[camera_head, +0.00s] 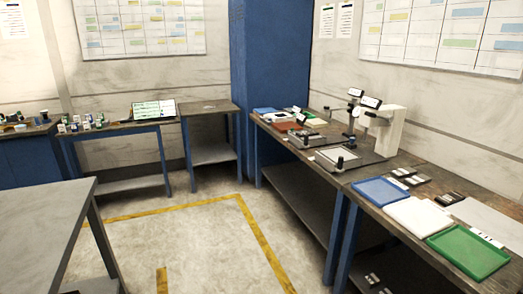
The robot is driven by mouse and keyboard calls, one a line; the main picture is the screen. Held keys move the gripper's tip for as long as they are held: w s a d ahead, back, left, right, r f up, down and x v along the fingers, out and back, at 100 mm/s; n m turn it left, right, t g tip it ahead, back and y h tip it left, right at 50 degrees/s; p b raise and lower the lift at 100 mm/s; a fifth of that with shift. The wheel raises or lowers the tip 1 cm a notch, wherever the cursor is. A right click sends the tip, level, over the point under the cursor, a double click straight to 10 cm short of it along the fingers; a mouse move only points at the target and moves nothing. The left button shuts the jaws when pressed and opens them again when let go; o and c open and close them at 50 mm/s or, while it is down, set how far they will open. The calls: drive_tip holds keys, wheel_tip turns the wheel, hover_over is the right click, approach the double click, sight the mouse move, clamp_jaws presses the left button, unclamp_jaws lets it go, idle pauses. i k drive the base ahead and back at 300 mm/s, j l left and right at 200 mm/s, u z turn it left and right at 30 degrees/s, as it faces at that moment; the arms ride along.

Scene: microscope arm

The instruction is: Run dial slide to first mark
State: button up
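Measuring devices stand on the long dark bench (345,178) at the right. One has a pale upright block (387,128) with a side arm. A slim dark post with small tilted displays (370,102) stands next to it. A dark base plate with a pale framed panel (338,156) and a black knob lies in front. A smaller device with a tilted display (301,118) stands farther back. I cannot tell which of these is the dial slide, and no marks can be read at this distance. My gripper is not in view.
A blue tray (382,191), a white tray (417,215) and a green tray (468,252) lie on the near right bench. A grey table (40,225) stands at the near left. The floor (180,240) between has yellow lines and looks clear.

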sight(306, 142)
drive_tip(key=i+l, duration=0.1)
drive_tip(key=i, duration=1.15)
drive_tip(key=i+l, duration=0.1)
drive_tip(key=i, duration=1.15)
drive_tip(key=i+l+z, duration=0.1)
drive_tip(key=i+z, duration=0.7)
drive_tip(key=i+j+z, duration=0.2)
drive_tip(key=i+z, duration=0.2)
drive_tip(key=i, duration=0.1)
